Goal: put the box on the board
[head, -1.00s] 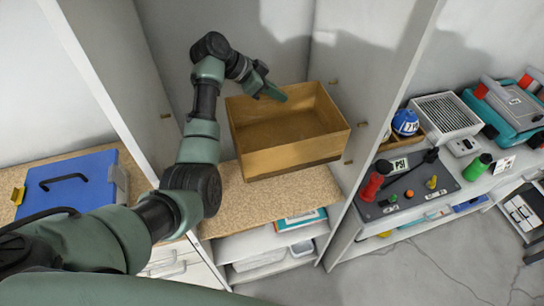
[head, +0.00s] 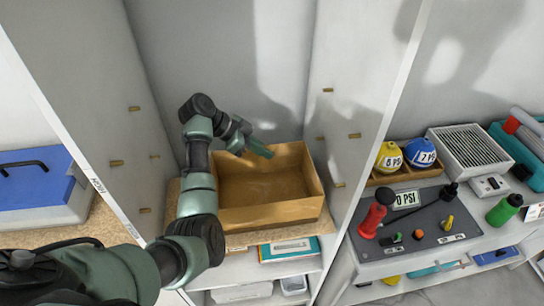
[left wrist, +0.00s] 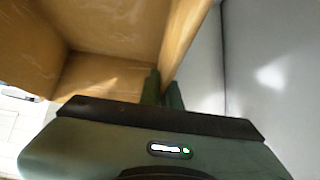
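The open tan box (head: 270,213) is inside the tall grey cabinet, over the speckled wooden board (head: 173,200). My left gripper (head: 260,149) is at the box's back wall. In the left wrist view its fingers (left wrist: 163,88) lie on either side of the box wall (left wrist: 181,45) and look shut on it. The right gripper is out of view.
Cabinet side walls (head: 345,130) stand close on both sides of the box. Lower shelves hold books (head: 290,250) and white bins. A blue case (head: 40,180) is at left. A bench at right carries a tool panel (head: 425,215), colored balls and a vented box (head: 468,150).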

